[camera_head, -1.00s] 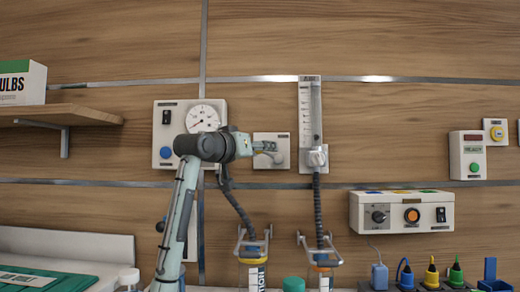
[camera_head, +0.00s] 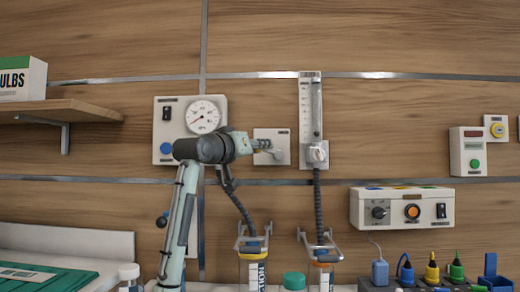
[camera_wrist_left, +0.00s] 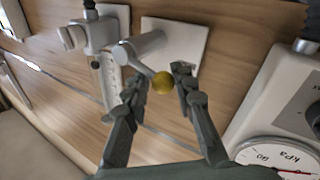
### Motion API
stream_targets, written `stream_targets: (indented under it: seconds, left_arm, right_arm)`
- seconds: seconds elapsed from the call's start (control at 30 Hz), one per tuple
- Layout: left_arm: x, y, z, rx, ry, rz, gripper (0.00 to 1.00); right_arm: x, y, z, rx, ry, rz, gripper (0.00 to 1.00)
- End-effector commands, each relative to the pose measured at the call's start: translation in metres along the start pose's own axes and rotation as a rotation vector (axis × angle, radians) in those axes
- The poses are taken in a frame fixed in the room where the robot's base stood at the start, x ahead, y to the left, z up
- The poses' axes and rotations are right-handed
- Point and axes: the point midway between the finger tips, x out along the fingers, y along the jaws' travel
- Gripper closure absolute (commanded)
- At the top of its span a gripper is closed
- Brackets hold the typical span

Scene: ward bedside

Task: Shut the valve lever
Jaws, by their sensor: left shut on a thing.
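The valve lever (camera_wrist_left: 140,66) is a pale arm with a yellow ball knob (camera_wrist_left: 163,83) at its end. It comes off a round hub (camera_wrist_left: 143,47) on a white wall plate (camera_wrist_left: 183,48). In the head view the same plate (camera_head: 284,136) is on the wall between the dial panel and the flowmeter. My left gripper (camera_head: 262,145) is at the lever and partly hides it. In the left wrist view, my left gripper's fingertips (camera_wrist_left: 162,82) are on either side of the yellow knob, shut on it. My right gripper is not in view.
The gauge panel (camera_head: 162,134) is left of the plate, close behind my left arm. The flowmeter (camera_head: 316,110) stands just right, with a dark hose below. A control box (camera_head: 375,194), a shelf (camera_head: 80,108) and bottles (camera_head: 253,272) lie farther off.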

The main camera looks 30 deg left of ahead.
Motion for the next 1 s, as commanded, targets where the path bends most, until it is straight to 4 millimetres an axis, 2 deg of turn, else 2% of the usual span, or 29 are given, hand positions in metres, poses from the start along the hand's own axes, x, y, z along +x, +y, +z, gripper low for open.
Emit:
stream_targets:
  seconds: [0.03, 0.13, 0.3, 0.63, 0.67, 0.7, 0.83, 1.0]
  left_arm:
    - [0.0, -0.002, 0.012, -0.04, 0.012, 0.005, 1.0]
    - [-0.001, -0.005, 0.018, -0.136, 0.06, 0.015, 1.0]
    - [-0.001, -0.007, 0.024, -0.281, 0.135, 0.028, 1.0]
    - [-0.001, -0.008, 0.024, -0.309, 0.148, 0.03, 1.0]
    - [-0.001, -0.008, 0.024, -0.308, 0.148, 0.03, 0.74]
    - [-0.001, -0.008, 0.024, -0.308, 0.147, 0.03, 0.69]
    - [-0.001, -0.007, 0.024, -0.308, 0.148, 0.031, 0.53]
    - [-0.002, -0.008, 0.021, -0.308, 0.153, 0.031, 0.53]
  right_arm:
    - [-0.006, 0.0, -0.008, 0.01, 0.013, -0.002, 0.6]
    - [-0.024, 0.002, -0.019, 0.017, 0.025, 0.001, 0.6]
    - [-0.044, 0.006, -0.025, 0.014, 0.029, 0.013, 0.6]
    - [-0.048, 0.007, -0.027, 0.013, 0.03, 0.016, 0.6]
    - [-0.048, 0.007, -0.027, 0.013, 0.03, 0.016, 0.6]
    - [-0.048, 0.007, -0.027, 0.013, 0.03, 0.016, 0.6]
    - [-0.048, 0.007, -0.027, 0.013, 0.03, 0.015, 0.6]
    - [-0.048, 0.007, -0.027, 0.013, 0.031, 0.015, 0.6]
